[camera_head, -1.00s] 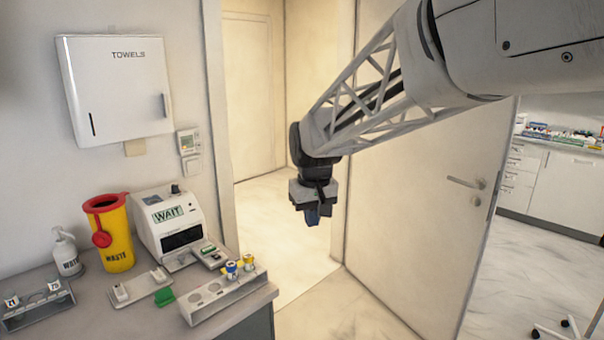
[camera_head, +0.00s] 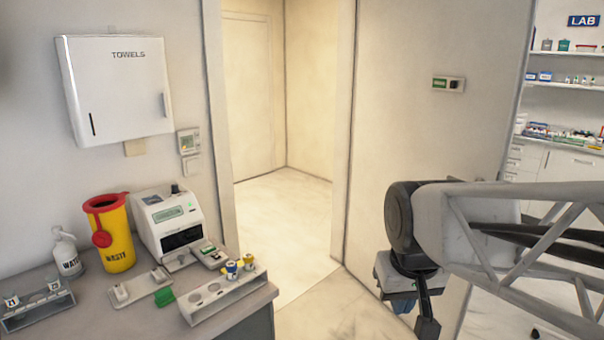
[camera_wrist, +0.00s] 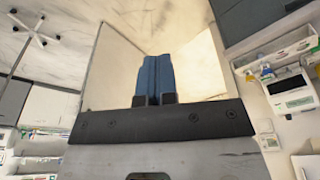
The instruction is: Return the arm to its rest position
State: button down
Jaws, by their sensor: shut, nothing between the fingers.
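My arm reaches in from the right edge in the head view. My gripper (camera_head: 402,306) hangs at the lower right in front of the door panel, well to the right of the counter and apart from everything on it. In the wrist view the two blue fingers of my gripper (camera_wrist: 155,78) are together, with nothing between them. The floor and the door lie beyond the fingers there.
The counter (camera_head: 110,318) at left holds a white analyser (camera_head: 168,225), a yellow waste bin (camera_head: 116,237), a bottle (camera_head: 67,254), a rack (camera_head: 38,304) and a holder with vials (camera_head: 228,290). An open doorway (camera_head: 280,215) stands mid-view. Lab shelves (camera_head: 568,85) are at far right.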

jog(key=s+d+f+m, duration=0.1)
jog(key=s+d+f, duration=0.1)
jog(key=s, duration=0.6)
jog(key=shift+d+f, duration=0.25)
jog(key=shift+f, duration=0.5)
dwell(1.3)
